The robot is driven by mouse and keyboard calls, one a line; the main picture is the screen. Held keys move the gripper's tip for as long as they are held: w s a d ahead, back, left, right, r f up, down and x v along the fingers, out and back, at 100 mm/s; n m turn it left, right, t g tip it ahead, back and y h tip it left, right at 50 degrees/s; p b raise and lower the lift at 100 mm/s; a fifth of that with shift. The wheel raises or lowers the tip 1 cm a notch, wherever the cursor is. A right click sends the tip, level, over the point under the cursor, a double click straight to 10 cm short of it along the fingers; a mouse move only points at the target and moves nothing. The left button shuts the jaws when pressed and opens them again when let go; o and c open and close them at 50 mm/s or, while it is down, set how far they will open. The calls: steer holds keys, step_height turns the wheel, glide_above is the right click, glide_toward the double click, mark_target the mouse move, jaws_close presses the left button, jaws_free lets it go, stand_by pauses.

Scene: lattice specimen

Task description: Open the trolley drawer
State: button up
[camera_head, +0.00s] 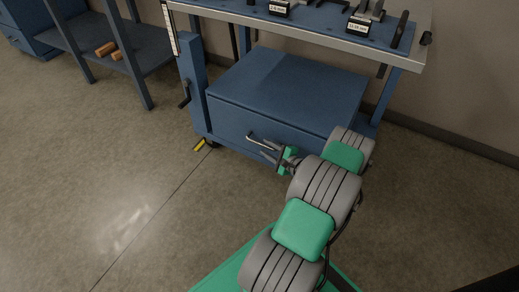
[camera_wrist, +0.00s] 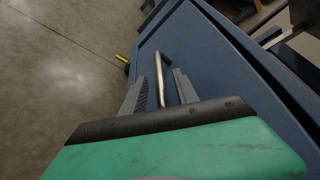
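The blue trolley drawer (camera_head: 238,122) is the front of the box low under the trolley's bench top. Its front looks flush with the box, so it appears shut. A metal bar handle (camera_head: 262,139) sticks out from the drawer front; it also shows in the wrist view (camera_wrist: 160,78). My gripper (camera_head: 270,150) is at the right part of the handle. In the wrist view my gripper's (camera_wrist: 161,92) two grey fingers stand apart, one on each side of the bar. Gaps show between the bar and the fingers. The handle's near end is hidden behind the gripper body.
The trolley's top (camera_head: 330,25) carries labelled tools above the drawer. A blue shelf table (camera_head: 135,50) with orange-brown pieces (camera_head: 106,49) stands to the left. A yellow-tipped caster pedal (camera_head: 199,145) is at the trolley's lower left corner. The floor (camera_head: 110,190) in front is clear.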

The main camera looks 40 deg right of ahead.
mark_target(262, 145)
steer(key=b+x, duration=0.1)
steer(key=x, duration=0.4)
steer(key=shift+c, duration=0.3)
jaws_close()
steer(key=shift+a+f, duration=0.1)
stand_by(0.9)
